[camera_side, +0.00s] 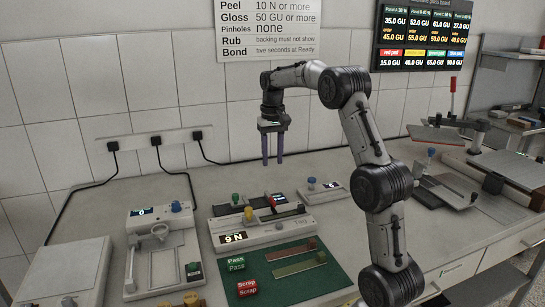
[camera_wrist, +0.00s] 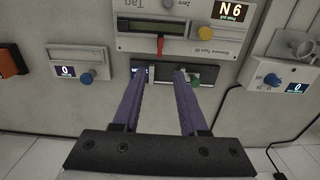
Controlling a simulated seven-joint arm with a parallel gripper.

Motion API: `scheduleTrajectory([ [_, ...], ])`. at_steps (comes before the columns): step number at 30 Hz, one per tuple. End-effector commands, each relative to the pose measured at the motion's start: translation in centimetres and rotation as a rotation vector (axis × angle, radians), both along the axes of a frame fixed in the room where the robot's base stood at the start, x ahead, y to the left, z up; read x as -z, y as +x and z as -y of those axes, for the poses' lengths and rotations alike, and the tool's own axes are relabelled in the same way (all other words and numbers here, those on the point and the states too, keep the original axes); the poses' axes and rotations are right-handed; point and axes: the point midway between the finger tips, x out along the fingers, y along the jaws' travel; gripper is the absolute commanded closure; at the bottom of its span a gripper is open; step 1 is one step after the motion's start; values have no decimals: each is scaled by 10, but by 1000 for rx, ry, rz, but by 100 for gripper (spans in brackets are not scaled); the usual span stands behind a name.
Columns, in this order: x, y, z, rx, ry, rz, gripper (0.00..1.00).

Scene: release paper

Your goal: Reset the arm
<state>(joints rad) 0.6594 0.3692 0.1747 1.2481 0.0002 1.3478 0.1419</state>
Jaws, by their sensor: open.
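My gripper (camera_side: 272,160) hangs from my raised arm with its two purple fingers pointing down. It is above the back of the bench, in front of the tiled wall. In the wrist view my gripper (camera_wrist: 161,75) shows its fingers spread apart, with nothing between them. The peel tester (camera_side: 262,222), with a "9 N" display, stands on the bench below and in front of the gripper. It also shows in the wrist view (camera_wrist: 207,45), upside down.
A green mat (camera_side: 290,285) holds Pass and Scrap labels and two strips. A device with a blue knob (camera_side: 160,235) stands left. A small display unit (camera_side: 322,190) stands right of the tester. A press with a red handle (camera_side: 452,95) is farther right. Cables run along the wall.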

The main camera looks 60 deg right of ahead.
Motion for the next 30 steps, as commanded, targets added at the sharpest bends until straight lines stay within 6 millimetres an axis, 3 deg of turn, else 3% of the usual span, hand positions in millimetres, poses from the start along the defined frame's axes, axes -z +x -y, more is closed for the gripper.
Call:
scheduleTrajectory([
  [9,-1,4,-5,-13,-1,1,57],
  [12,-22,13,-22,-52,-28,38,57],
  [14,-45,16,-42,-92,-52,74,57],
  [17,-77,7,-88,-170,-78,121,57],
  [21,-108,-21,-151,-288,-111,193,57],
  [25,-120,-58,-200,-397,-135,259,57],
  [30,-114,-114,-250,-538,-161,348,57],
])
